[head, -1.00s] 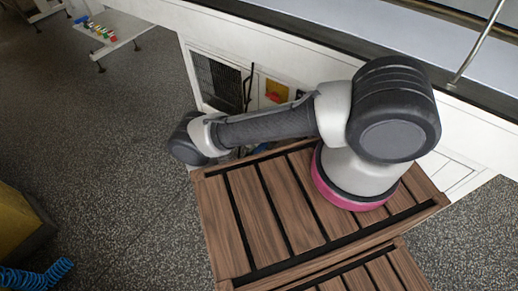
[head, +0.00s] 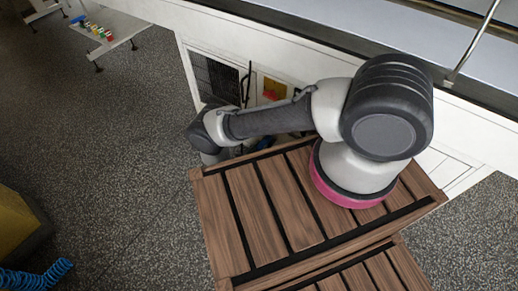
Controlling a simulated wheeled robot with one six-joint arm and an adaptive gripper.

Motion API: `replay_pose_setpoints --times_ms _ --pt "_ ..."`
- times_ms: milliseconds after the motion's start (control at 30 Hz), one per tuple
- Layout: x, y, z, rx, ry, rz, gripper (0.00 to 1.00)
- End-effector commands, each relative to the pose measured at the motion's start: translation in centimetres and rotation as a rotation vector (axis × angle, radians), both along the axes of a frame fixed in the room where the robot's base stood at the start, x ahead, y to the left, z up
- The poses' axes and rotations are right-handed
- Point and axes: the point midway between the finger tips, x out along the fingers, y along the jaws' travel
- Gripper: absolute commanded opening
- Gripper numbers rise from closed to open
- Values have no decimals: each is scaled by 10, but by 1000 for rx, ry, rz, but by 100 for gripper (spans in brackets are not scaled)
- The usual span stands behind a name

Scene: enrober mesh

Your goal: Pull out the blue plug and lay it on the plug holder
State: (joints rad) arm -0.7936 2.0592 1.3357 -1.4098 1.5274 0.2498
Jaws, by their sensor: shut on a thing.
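My gripper is out of sight. My forearm runs left from the shoulder, and the far links bend down behind the left back corner of the wooden slatted top. I cannot make out the blue plug in this view; the low part of the white machine (head: 187,62) is partly hidden by my arm and the slats. No plug holder can be made out for certain. Small coloured pieces (head: 92,29), one of them blue, stand in a row on a low white bench (head: 122,37) at the far upper left.
The white machine front has a dark mesh grille (head: 215,78) and a yellow panel with a red part (head: 272,88). A yellow object (head: 18,222) and a coiled blue hose (head: 38,277) are at the lower left. The speckled floor (head: 110,150) between is clear.

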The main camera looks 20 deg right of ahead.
Motion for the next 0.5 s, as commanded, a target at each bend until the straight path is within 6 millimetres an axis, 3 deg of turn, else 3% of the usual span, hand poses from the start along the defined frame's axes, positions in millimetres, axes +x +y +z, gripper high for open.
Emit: replay_pose_setpoints --times_ms 233,267,300,367,500 --pt "0 0 0 -1 -1 0 0" --pt "0 0 0 -1 -1 0 34" --pt "0 0 0 -1 -1 0 41" --pt "0 0 0 -1 -1 0 52" --pt "0 0 0 -1 -1 0 53"
